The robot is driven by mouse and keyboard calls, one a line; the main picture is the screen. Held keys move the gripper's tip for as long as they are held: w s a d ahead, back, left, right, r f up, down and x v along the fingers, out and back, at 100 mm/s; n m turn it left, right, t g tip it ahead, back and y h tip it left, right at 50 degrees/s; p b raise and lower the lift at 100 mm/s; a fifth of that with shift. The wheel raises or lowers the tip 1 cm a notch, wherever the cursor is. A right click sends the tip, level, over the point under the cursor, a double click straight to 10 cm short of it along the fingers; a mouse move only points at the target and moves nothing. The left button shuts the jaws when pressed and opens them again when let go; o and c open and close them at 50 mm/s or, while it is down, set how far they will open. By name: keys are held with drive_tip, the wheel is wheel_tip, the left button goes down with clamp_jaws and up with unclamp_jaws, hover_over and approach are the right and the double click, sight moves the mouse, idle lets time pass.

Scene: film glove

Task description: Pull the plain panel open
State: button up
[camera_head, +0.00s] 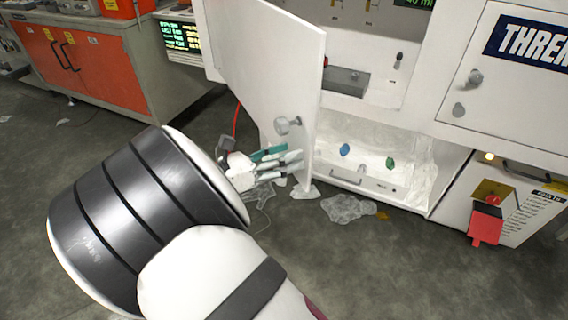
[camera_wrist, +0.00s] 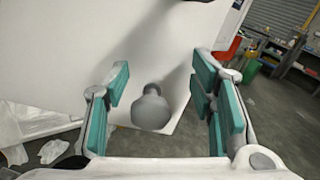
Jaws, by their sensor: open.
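The plain panel (camera_head: 268,65) is a white door without lettering, standing swung out from the white cabinet in the head view. It also fills the left and middle of the wrist view (camera_wrist: 75,50). Its grey round knob (camera_head: 288,125) sits near its lower free edge. In the wrist view the knob (camera_wrist: 150,108) lies between my spread fingers, with gaps on both sides. My gripper (camera_head: 278,163) is open, with teal finger pads, just below the knob in the head view. Whether any finger touches the panel is unclear.
The open compartment (camera_head: 378,163) holds a blue and a green knob-like piece. A lettered door (camera_head: 510,75) is shut at the right. Crumpled clear film (camera_head: 348,208) lies on the floor below.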

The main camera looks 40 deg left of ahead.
sight(284, 132)
wheel_tip(284, 132, up, 6)
drive_tip(key=shift+r, duration=0.25)
drive_tip(key=shift+c, duration=0.6)
